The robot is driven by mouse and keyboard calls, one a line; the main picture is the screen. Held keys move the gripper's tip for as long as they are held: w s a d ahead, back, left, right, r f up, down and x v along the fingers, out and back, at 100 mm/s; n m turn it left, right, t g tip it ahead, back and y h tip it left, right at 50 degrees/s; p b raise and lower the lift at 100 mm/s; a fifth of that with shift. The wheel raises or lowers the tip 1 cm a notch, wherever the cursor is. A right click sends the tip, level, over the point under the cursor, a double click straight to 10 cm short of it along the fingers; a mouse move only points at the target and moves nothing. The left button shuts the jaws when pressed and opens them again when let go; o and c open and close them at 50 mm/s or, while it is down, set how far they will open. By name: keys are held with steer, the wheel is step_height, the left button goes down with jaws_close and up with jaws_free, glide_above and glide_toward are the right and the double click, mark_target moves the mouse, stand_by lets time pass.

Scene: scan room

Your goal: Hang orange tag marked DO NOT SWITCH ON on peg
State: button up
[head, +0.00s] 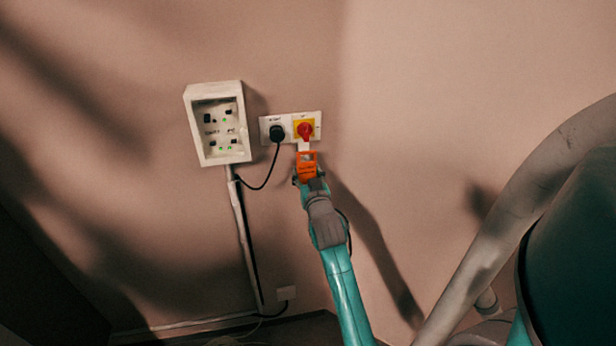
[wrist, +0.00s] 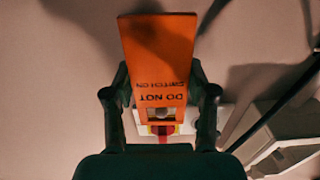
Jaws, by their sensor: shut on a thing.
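The orange tag (head: 307,160) is held in front of the wall, just below the red rotary switch (head: 305,130) on its yellow plate. In the wrist view the tag (wrist: 158,50) shows upside-down lettering, with DO NOT readable, and a rectangular opening near its switch-side end. My gripper (head: 308,178) is shut on the tag, and its fingers flank the tag in the wrist view (wrist: 159,76). A small pale piece (head: 303,146) shows between switch and tag; I cannot tell whether it is the peg. Whether the tag touches anything besides my gripper is unclear.
A black plug (head: 277,133) with a looping cable sits left of the switch on the same white plate. A pale box with small green lights (head: 220,125) is further left, with conduit running down from it. The wall right of the switch is bare.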

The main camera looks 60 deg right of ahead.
steer(key=shift+w+d, duration=0.3)
steer(key=shift+d, duration=0.05)
steer(key=shift+w+d+f, duration=0.35)
steer(key=shift+d, duration=0.05)
stand_by(0.4)
steer(key=o, duration=1)
steer(key=v, duration=1.1)
steer(key=shift+s+a, duration=0.25)
steer(key=shift+a, duration=0.1)
